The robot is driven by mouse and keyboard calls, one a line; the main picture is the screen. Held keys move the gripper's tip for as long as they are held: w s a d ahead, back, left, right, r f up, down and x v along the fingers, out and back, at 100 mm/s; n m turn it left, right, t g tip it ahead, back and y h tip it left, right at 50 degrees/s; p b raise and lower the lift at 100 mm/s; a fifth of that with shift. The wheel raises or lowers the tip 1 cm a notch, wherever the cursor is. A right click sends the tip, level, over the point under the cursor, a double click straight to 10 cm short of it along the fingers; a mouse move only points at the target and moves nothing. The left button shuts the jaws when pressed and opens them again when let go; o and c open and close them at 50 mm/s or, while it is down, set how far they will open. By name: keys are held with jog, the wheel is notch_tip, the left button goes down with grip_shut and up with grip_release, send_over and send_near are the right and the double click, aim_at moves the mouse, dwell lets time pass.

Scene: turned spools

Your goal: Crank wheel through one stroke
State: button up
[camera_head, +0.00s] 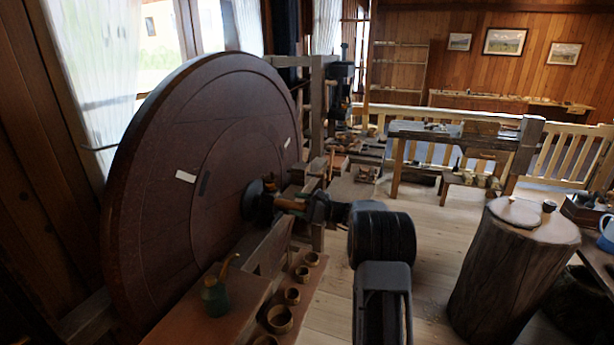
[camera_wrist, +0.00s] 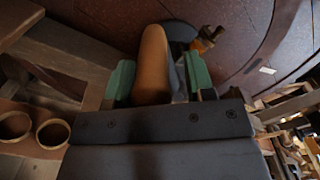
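The wheel (camera_head: 165,165) is a large dark red-brown disc standing upright at the left in the head view, with a pale mark on its face. It also fills the upper right of the wrist view (camera_wrist: 240,60). A dark hub (camera_head: 257,202) sits at its lower right. An orange-brown wooden handle (camera_head: 288,204) points from there toward my gripper (camera_head: 312,207). In the wrist view the handle (camera_wrist: 153,62) lies between the two green finger pads of my gripper (camera_wrist: 158,82), close to the left pad. A grey strip shows at its right, so a firm grip is unclear.
A wooden frame (camera_head: 316,120) stands behind the hub. A stump (camera_head: 510,265) is at the right, with clear floor (camera_head: 435,230) before it.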

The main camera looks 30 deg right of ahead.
jog(key=r+p, duration=0.1)
jog(key=w+r, duration=0.1)
jog(key=shift+w+r+m+p, duration=0.1)
jog(key=shift+r+m+p, duration=0.25)
jog(key=shift+r+m, duration=0.05)
jog(key=shift+w+d+r+m+p, duration=0.25)
jog(key=shift+w+d+m+p, duration=0.35)
jog(key=shift+d+m+p, duration=0.1)
jog(key=shift+w+d+r+m+p, duration=0.25)
jog(key=shift+w+d+m+p, duration=0.4)
jog(key=shift+m+p, duration=0.1)
jog(key=shift+w+d+r+m+p, duration=0.25)
jog(key=shift+w+d+m+p, duration=0.35)
jog(key=shift+m+p, duration=0.1)
jog(key=shift+r, duration=0.1)
jog(key=b+v, duration=0.1)
jog(key=v, duration=0.9)
jog(key=shift+d+f, duration=0.2)
jog(key=shift+d, duration=0.05)
jog(key=shift+s, duration=0.1)
